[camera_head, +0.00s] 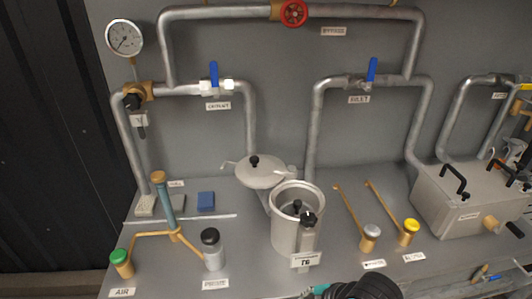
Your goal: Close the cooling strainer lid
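The cooling strainer is a light grey metal pot (286,234) at the middle of the bench. Its mouth is open, and a dark knob (297,206) shows inside it. A second black knob (309,219) stands at its front rim above a small label. The round grey lid (270,178), with a black knob on top, is swung to the back left of the pot, apart from its mouth. A side handle sticks out at the lid's left. Neither gripper can be made out. A dark rounded shape (366,288) is cut off at the bottom edge, and I cannot tell what part it is.
Left of the pot stand a black-capped cylinder (214,252) and a green-capped one (121,262). To the right are two yellow-handled fittings (369,238) (408,234) and a grey box (465,205) with black handles. Pipes with blue valve levers (214,77) (372,70) run behind.

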